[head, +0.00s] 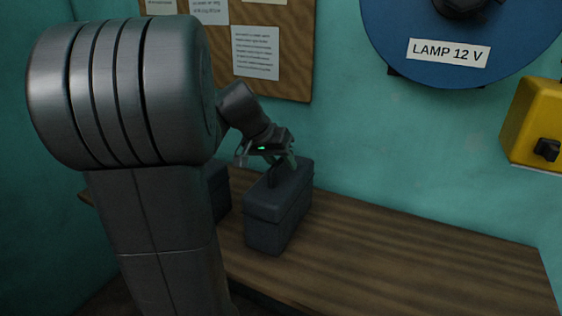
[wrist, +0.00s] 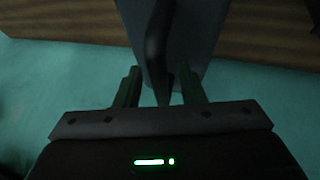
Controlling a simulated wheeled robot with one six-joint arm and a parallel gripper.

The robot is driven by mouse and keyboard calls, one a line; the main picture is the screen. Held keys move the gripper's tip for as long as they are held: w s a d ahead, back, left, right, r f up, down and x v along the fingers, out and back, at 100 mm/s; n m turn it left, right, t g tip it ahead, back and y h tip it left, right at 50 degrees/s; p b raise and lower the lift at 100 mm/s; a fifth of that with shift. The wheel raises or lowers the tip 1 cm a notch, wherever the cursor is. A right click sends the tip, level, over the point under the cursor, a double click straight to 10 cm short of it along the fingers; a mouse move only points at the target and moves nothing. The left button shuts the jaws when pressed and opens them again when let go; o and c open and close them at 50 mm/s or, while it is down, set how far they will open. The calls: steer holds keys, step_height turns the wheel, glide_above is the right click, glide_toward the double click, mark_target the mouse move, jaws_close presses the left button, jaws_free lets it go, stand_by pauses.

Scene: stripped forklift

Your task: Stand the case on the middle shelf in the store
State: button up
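A dark grey case (head: 275,219) stands upright on a wooden bench top, with its handle on top. In the wrist view the case (wrist: 195,35) lies beyond the fingers. Its dark handle (wrist: 156,45) runs between them, with a gap visible on each side. My gripper (head: 281,160) is just above the case at its handle. In the wrist view my gripper (wrist: 160,90) has its two fingers apart, one on each side of the handle. The middle shelf and the store are not recognisable in either view.
Another dark box (head: 218,190) stands left of the case, partly hidden by my arm. The wooden bench top (head: 400,265) is clear to the right. On the teal wall are a notice board (head: 292,70), a blue reel labelled LAMP 12 V (head: 460,25) and a yellow box (head: 537,115).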

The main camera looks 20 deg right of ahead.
steer(key=shift+o, duration=0.3)
steer(key=v, duration=1.2)
steer(key=w+a+f+n+t+y+p, duration=0.1)
steer(key=w+a+f+n+t+y, duration=0.3)
steer(key=a, duration=0.4)
steer(key=w+a+f+n+t+y, duration=0.2)
steer(key=w+a+f+t, duration=0.2)
steer(key=w+a+t, duration=0.25)
steer(key=m+h+p, duration=0.1)
steer(key=m+h, duration=0.6)
steer(key=h, duration=0.7)
glide_toward(267, 189)
step_height(267, 189, up, 5)
steer(key=w+d, duration=0.1)
steer(key=shift+g, duration=0.35)
steer(key=x, duration=0.8)
steer(key=shift+w+d+p, duration=0.1)
steer(key=shift+w+p, duration=0.1)
steer(key=shift+p, duration=0.15)
steer(key=shift+p+x, duration=0.65)
steer(key=shift+x, duration=2.05)
steer(key=shift+s+d, duration=0.15)
steer(key=shift+s, duration=0.05)
